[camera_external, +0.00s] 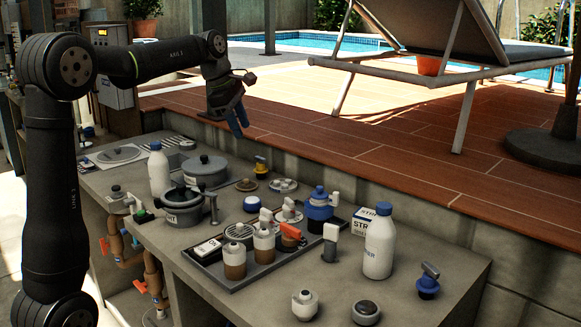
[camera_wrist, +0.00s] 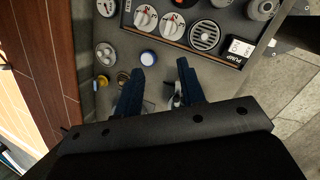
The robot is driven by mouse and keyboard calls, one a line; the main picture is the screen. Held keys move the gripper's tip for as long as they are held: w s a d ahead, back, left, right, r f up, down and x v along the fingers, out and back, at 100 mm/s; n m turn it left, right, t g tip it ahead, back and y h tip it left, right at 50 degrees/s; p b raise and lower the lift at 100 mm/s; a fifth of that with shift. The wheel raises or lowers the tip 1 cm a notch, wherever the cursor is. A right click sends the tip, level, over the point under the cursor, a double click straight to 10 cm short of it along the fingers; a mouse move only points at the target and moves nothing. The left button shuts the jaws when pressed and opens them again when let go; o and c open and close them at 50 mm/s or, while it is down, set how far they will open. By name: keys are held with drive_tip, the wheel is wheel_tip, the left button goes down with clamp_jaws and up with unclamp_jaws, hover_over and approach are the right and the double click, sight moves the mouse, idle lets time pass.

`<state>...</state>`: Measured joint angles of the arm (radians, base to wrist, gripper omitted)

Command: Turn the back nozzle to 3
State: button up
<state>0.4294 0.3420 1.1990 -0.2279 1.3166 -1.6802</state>
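My gripper (camera_wrist: 160,78) is open, its two blue fingers apart with nothing held between them. In the outside view my gripper (camera_external: 240,116) hangs above and behind the bench, fingers pointing down, clear of everything. Two round white dials with red marks, one dial (camera_wrist: 145,19) and another dial (camera_wrist: 173,26), sit in the tray at the top of the wrist view, beyond the fingertips. In the outside view, white-handled fittings stand in the grey tray (camera_external: 215,277). I cannot tell which part is the back nozzle, nor read any setting.
A blue-capped bottle (camera_external: 380,245) stands at right, another bottle (camera_external: 159,170) at left near a grey pot (camera_external: 183,208). The raised tiled deck (camera_external: 400,150) edges the bench's back.

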drive_tip(key=o, duration=0.3)
drive_tip(key=shift+o, duration=0.9)
drive_tip(key=shift+w+d+f+m, duration=0.1)
drive_tip(key=shift+m, duration=0.2)
drive_tip(key=m, duration=2.6)
approach(287, 200)
drive_tip(key=x, duration=0.8)
drive_tip(key=shift+f, duration=0.25)
drive_tip(key=shift+c, duration=0.4)
drive_tip(key=shift+m, duration=0.3)
drive_tip(key=c, duration=0.9)
